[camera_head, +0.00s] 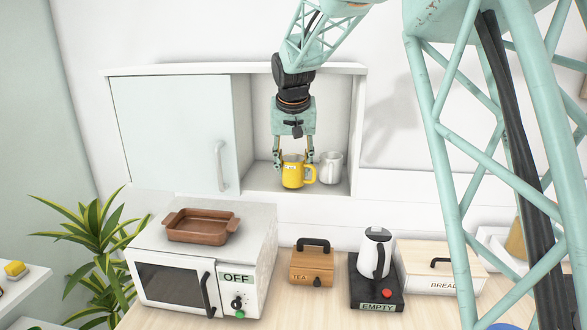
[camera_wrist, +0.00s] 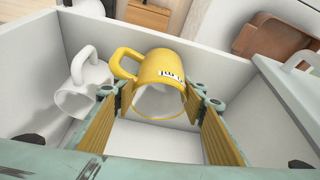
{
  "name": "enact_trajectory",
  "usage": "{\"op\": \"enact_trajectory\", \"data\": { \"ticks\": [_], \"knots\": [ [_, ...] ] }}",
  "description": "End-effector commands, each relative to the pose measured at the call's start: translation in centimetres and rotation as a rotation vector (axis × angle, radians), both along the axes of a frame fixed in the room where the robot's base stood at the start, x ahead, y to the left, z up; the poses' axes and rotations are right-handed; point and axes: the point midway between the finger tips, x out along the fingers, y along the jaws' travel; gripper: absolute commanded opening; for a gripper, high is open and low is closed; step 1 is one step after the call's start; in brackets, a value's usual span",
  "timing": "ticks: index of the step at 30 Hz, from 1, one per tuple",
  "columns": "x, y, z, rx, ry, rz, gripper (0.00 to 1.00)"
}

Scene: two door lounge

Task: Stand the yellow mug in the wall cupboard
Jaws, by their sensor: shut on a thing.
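The yellow mug (camera_head: 292,172) is upright between the fingers of my gripper (camera_head: 293,165), at the open right part of the wall cupboard (camera_head: 258,186). In the wrist view the mug (camera_wrist: 163,72) sits between the two finger pads (camera_wrist: 160,118), its handle toward the left. My gripper is shut on it. Whether the mug's base touches the cupboard floor I cannot tell. A white mug (camera_head: 330,168) stands just right of it in the cupboard, and also shows in the wrist view (camera_wrist: 84,88).
The cupboard's pale door (camera_head: 172,135) covers its left part. Below stand a microwave (camera_head: 205,265) with a brown dish (camera_head: 203,226), a tea box (camera_head: 311,267), a kettle (camera_head: 375,252) and a bread box (camera_head: 440,270). A plant (camera_head: 90,240) is at left.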

Motion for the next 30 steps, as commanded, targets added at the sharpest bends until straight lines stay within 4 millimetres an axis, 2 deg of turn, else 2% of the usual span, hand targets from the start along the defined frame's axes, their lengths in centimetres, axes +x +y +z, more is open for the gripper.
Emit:
{"op": "enact_trajectory", "data": {
  "ticks": [18,19,23,30],
  "knots": [
    [-0.01,-0.01,-0.77,0.000,0.000,0.000,0.24],
    [-0.03,-0.02,-0.82,0.000,0.000,0.000,0.39],
    [-0.03,-0.02,-0.76,0.000,0.000,0.000,0.51],
    [-0.02,-0.02,-0.75,0.000,0.000,0.000,0.52]
  ]
}}
